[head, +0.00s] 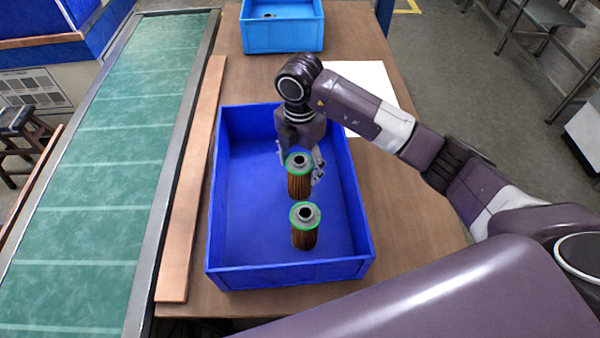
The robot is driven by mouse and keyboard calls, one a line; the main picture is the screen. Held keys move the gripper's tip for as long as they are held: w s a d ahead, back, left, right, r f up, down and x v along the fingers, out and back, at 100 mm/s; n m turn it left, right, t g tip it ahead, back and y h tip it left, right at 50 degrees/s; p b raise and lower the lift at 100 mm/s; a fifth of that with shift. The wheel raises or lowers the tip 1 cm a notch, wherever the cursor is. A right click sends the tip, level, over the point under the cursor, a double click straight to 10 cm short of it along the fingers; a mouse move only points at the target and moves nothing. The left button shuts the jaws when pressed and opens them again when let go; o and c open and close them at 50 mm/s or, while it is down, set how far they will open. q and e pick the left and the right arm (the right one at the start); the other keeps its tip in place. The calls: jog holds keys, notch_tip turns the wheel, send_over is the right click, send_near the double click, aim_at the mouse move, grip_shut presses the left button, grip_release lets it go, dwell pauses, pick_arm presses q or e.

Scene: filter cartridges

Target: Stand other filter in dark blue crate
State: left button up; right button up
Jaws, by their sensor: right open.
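The dark blue crate (240,274) stands on the wooden table and holds two filters. Each filter has brown pleated sides and a green-rimmed top with a grey centre ring. The nearer filter (305,236) stands upright in the right half of the crate. The farther filter (299,185) is upright just behind it. My right gripper (301,172) points down into the crate at the farther filter, with its open fingers on either side of it. I cannot tell whether the fingers touch it. My left gripper is not in view.
A light blue crate (283,37) with a small item inside stands at the table's back. A white sheet (368,90) lies under my right arm. A wooden strip (190,190) and a green conveyor (110,170) run along the left. The crate's left half is clear.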

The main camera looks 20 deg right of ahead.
notch_tip(320, 180, up, 7)
jog(key=shift+w+r+b, duration=0.1)
jog(key=shift+r+b, duration=0.05)
jog(key=shift+b, duration=0.55)
jog(key=shift+r, duration=0.85)
